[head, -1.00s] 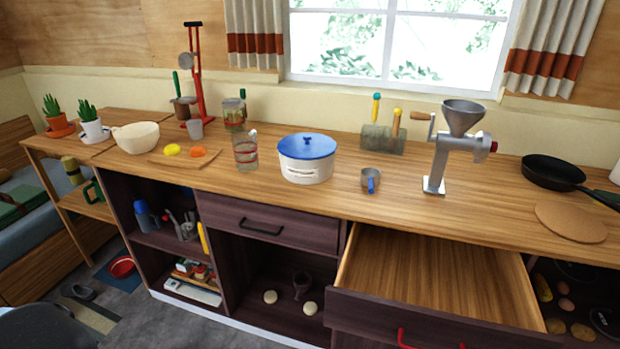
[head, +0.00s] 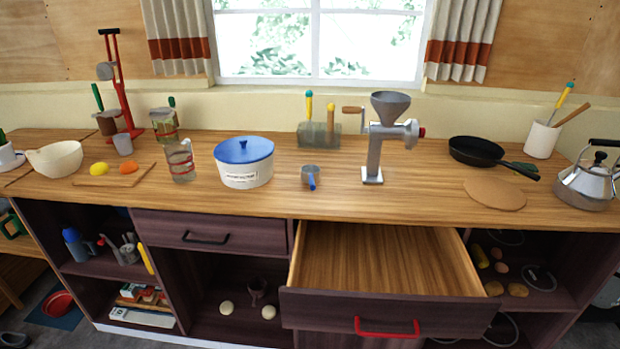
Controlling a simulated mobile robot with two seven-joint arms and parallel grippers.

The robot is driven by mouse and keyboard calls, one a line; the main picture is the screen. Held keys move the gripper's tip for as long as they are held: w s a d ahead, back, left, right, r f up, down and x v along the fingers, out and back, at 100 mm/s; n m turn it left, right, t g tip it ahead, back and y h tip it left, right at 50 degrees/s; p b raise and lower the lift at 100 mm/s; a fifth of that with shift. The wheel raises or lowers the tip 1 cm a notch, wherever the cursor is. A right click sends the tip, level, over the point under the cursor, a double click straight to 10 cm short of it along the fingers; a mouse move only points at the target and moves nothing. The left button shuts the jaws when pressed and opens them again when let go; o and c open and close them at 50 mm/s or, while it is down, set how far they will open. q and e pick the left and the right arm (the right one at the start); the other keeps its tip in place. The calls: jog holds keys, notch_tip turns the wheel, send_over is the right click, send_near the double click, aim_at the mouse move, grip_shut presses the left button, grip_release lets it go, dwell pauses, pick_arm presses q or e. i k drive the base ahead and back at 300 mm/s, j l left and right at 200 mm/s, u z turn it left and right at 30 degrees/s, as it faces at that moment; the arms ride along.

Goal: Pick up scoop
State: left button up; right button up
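A small grey metal cup with a blue handle, which looks like the scoop (head: 310,173), sits on the wooden counter (head: 330,205). Its handle points toward the front edge of the counter. It stands between the white pot with a blue lid (head: 246,166) and the metal hand grinder (head: 376,145). Neither of my grippers shows in the head view.
An open, empty drawer (head: 380,255) with a red handle juts out below the counter, right of the scoop. A glass jar (head: 181,160) stands left of the pot. A pan (head: 476,151), round board (head: 495,193) and kettle (head: 590,182) are at right. Counter in front of the scoop is clear.

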aim_at(311, 180)
jog(key=i+j+z, duration=0.2)
jog(key=j+z, duration=0.15)
jog(key=j, duration=0.15)
jog(key=i+j+z, duration=0.1)
jog(key=j+z, duration=0.25)
jog(key=j, duration=0.2)
jog(key=j+z, duration=0.35)
jog(key=j, duration=0.2)
jog(key=i, duration=0.05)
